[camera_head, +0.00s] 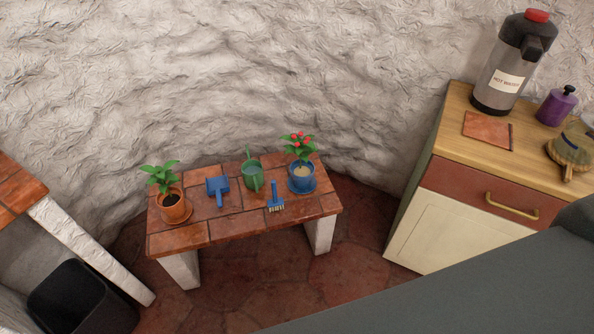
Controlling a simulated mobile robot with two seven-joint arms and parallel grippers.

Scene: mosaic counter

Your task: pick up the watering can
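A small green watering can (253,175) stands on a low table (235,223) topped with terracotta tiles. It is between a blue tool (217,187), which looks like a small scoop, and a blue pot (301,181) holding a plant with red blooms (299,147). A small blue-handled brush (275,197) lies just in front of the can, to its right. Neither of my grippers is in view.
A terracotta pot (174,208) with a leafy plant stands at the table's left end. At right, a cabinet (455,215) bears a hot water dispenser (505,70) and a purple jar (556,107). A black bin (80,300) stands lower left. A rough white wall (220,75) rises behind.

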